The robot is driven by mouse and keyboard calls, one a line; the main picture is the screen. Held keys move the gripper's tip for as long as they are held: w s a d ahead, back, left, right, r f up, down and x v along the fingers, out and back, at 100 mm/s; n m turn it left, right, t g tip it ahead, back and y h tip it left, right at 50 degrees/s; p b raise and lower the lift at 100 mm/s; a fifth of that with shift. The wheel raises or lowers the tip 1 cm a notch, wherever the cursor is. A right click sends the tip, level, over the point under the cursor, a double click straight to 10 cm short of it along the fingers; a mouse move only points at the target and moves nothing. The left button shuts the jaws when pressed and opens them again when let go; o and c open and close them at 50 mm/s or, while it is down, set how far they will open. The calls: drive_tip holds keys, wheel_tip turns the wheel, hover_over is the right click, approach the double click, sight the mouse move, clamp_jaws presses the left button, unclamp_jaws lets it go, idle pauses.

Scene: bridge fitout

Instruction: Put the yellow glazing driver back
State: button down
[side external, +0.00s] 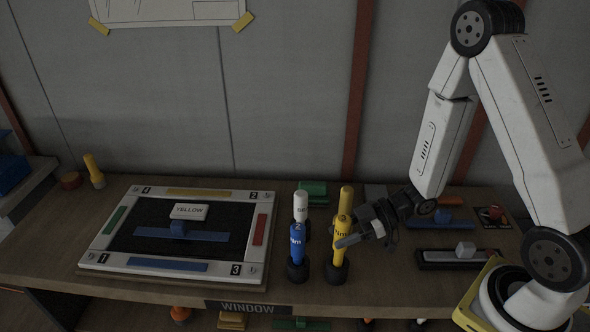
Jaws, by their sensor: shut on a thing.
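The yellow glazing driver (340,252) stands upright with its lower end in a dark round holder (337,275) near the front of the bench. My gripper (346,240) reaches in from the right and is shut on its upper part. A second yellow upright tool (346,196) stands just behind it and is partly hidden. I cannot tell how deep the held driver sits in the holder.
A blue driver (297,242) and a white one (300,206) stand close on the left. A dark tray (432,264) with a grey block lies on the right.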

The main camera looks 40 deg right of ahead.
drive_tip(key=shift+f, duration=1.3)
drive_tip(key=shift+f, duration=0.15)
drive_tip(key=shift+c, duration=1.4)
unclamp_jaws()
drive_tip(key=v, duration=1.2)
drive_tip(key=shift+r, duration=0.2)
drive_tip(key=shift+w, duration=0.1)
